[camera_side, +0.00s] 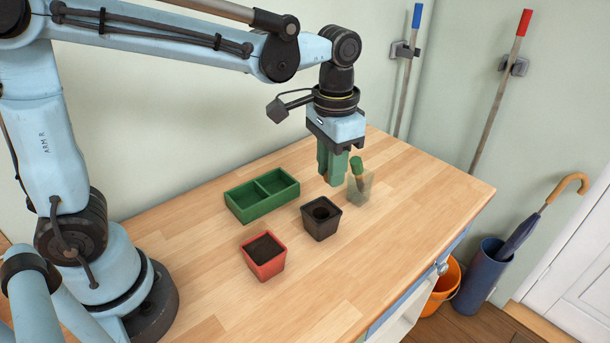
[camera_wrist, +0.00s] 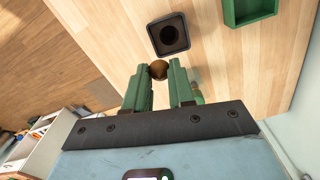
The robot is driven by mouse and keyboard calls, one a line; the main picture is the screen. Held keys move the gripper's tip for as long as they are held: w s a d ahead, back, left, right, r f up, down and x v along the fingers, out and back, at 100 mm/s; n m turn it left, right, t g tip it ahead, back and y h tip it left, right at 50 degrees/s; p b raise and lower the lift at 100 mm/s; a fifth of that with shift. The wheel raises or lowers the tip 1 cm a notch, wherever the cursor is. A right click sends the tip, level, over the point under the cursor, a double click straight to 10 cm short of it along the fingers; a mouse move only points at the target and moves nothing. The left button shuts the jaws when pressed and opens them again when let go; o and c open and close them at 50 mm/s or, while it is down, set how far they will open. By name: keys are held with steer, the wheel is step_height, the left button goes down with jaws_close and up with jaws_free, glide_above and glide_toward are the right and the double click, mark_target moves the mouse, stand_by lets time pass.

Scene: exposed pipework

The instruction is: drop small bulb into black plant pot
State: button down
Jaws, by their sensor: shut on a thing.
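The small bulb (camera_wrist: 158,70) is round and brown, and it sits between the fingertips of my gripper in the wrist view. My gripper (camera_side: 332,178) has green fingers and is shut on the bulb. In the side view the fingers hide the bulb. The black plant pot (camera_side: 321,218) is square and upright on the table, with a dark round hollow inside. It also shows in the wrist view (camera_wrist: 168,34), just beyond the fingertips. My gripper is above and behind the pot in the side view, not directly over it.
A clear holder (camera_side: 364,186) with a green-handled tool stands close to the right of my fingers. A red pot (camera_side: 264,257) with dark soil stands left of the black pot. A green two-part tray (camera_side: 262,194) lies behind. The table's front right is clear.

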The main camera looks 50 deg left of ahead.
steer(key=shift+f, duration=1.6)
steer(key=c, duration=0.9)
jaws_free()
step_height(320, 180, up, 12)
steer(key=shift+r, duration=0.1)
steer(key=s+a+f+n+t, duration=0.1)
steer(key=s+a+f+t, duration=0.1)
steer(key=a+f, duration=0.1)
steer(key=s+a+f+t, duration=0.2)
steer(key=s+f, duration=0.1)
steer(key=s+a+f+n+t, duration=0.1)
steer(key=s+a+f+t, duration=0.1)
steer(key=a+f+t, duration=0.1)
steer(key=shift+s+a+f+n, duration=0.15)
steer(key=shift+s+a+n, duration=0.1)
steer(key=shift+a+n, duration=0.05)
